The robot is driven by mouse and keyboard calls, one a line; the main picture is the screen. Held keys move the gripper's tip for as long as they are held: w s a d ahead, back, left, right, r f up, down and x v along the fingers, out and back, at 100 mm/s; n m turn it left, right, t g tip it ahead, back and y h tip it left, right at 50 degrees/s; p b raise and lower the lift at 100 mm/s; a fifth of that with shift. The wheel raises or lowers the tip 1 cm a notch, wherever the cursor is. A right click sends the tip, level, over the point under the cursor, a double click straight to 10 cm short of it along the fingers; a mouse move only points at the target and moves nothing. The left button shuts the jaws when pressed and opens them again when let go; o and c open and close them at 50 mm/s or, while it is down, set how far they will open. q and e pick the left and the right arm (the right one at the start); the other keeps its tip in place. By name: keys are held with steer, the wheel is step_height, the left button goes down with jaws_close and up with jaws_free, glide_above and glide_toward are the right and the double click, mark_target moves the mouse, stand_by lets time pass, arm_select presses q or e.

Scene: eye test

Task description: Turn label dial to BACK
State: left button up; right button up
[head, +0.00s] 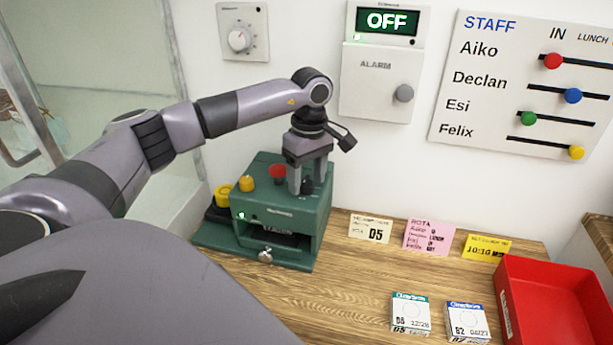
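A green machine (262,224) stands on the wooden counter against the wall. On its top are a red knob (278,171), a yellow knob (246,183) and a small dark knob (307,188) at the right. My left gripper (307,184) points down over the machine's top right, its two fingers apart on either side of the dark knob. I cannot tell whether they press on it. The dark knob is partly hidden by the fingers, and no BACK marking is readable. My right gripper is not in view.
A yellow-and-black part (222,196) sits at the machine's left, and a silver knob (265,256) on its front. Cards (428,237), small boxes (410,313) and a red tray (508,300) lie to the right. An alarm panel (376,95) reading OFF hangs behind.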

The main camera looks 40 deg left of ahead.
mark_target(308, 177)
arm_select(q)
step_height(308, 177, up, 7)
steer(key=shift+w+r+b, duration=0.1)
steer(key=shift+w+b, duration=0.05)
steer(key=shift+b, duration=0.3)
stand_by(0.6)
